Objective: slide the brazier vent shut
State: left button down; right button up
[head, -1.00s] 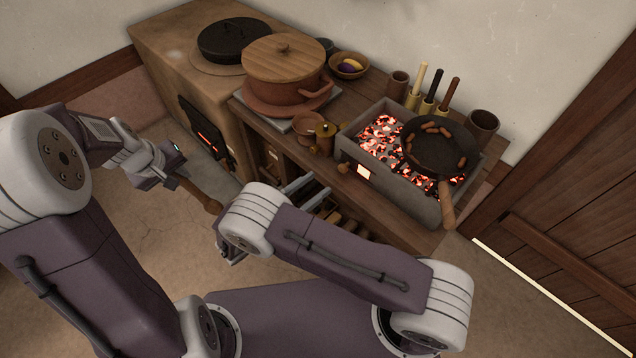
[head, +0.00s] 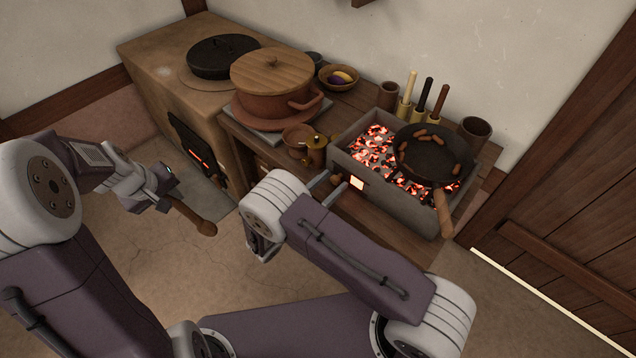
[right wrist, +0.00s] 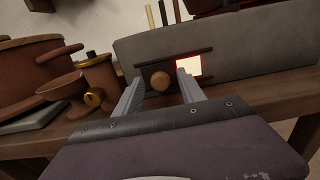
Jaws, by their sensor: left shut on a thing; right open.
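The brazier (head: 400,208) is a grey box of glowing coals on the wooden bench. Its front vent opening (head: 357,183) glows bright and stands at least partly uncovered. In the right wrist view the opening (right wrist: 189,66) lies right of the round wooden vent knob (right wrist: 160,81), between dark rails. My right gripper (head: 336,181) is open at the brazier front. In the right wrist view its fingertips (right wrist: 160,80) appear either side of the knob; I cannot tell whether they touch it. My left gripper (head: 168,188) is shut on a wooden-handled thing (head: 196,217), away from the brazier.
A pan (head: 432,158) of sausages sits over the coals, its handle (head: 443,214) jutting past the front. A small brown pot with a brass fitting (head: 314,150) and a bowl (head: 297,136) stand left of the brazier. A large lidded pot (head: 272,88) is further left. The floor in front is clear.

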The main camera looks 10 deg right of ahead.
jog(key=shift+d, duration=0.1)
grip_shut()
dwell(1.4)
